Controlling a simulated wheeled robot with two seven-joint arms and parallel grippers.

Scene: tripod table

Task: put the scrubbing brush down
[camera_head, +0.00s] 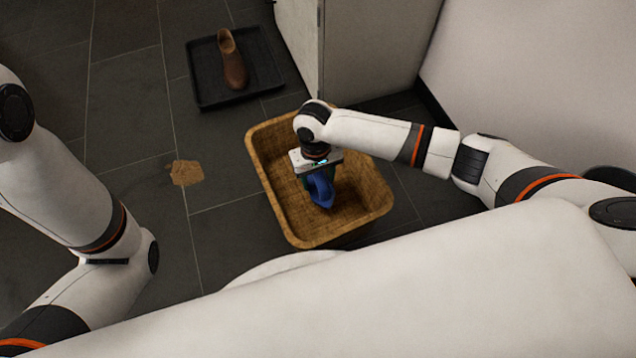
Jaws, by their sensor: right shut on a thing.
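A blue thing (321,192), which looks like the scrubbing brush, is held by my right gripper (318,174). The gripper points down and is shut on it. Both are over or inside a brown woven basket (281,208). The gripper's fingers are mostly hidden by its own body, and I cannot tell whether the brush touches the basket's floor. My left arm shows at the left, but its gripper is out of view.
A black tray (262,75) with a brown boot (231,62) on it lies on the dark tiled floor at the back. A tan stain (186,173) marks the floor left of the basket. A pale cabinet (365,45) stands behind the basket.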

